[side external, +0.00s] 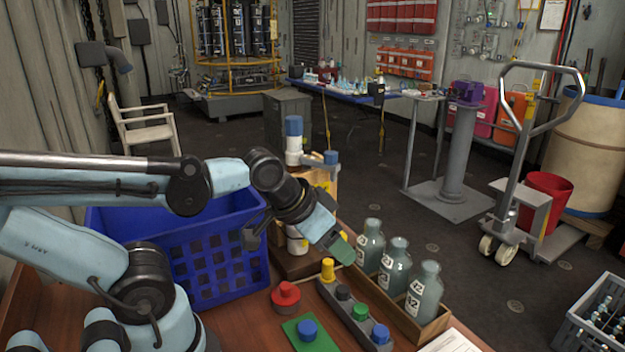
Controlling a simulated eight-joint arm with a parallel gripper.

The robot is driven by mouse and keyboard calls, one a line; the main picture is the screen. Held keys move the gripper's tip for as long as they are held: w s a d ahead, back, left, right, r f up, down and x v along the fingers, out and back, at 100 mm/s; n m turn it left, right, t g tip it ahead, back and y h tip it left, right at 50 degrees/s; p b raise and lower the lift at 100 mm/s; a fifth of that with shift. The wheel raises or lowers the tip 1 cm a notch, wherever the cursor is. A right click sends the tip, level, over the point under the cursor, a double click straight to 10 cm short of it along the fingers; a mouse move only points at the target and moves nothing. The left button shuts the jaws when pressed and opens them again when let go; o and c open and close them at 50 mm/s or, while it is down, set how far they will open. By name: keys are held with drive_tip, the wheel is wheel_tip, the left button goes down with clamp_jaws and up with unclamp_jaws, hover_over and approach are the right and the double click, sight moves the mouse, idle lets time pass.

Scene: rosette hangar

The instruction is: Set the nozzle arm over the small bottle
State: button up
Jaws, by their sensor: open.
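A dispenser with a white column and blue top (293,140) stands behind my gripper. Its short grey nozzle arm (314,159) reaches right to a blue end piece, which appears above a wooden block and not over the bottles. Three glass bottles with white number labels stand in a wooden tray (434,328): a far one (370,247), a middle one (394,268) and a near one (424,291). I cannot tell for sure which is the small bottle. My gripper (298,243) is open, pointing down in front of the dispenser, its green-tipped finger left of the far bottle. It hides the dispenser's lower part.
A blue crate (215,262) stands left of the dispenser. A red knob (286,297), a blue button on a green plate (306,341) and a grey strip with coloured knobs (352,318) lie in front. White paper (455,341) lies at the table's front right.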

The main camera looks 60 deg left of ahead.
drive_tip(key=shift+c, duration=0.2)
drive_tip(key=g, duration=0.3)
approach(330, 152)
drive_tip(key=x, duration=0.8)
drive_tip(key=shift+d+f, duration=0.1)
drive_tip(key=shift+f, duration=0.2)
clamp_jaws()
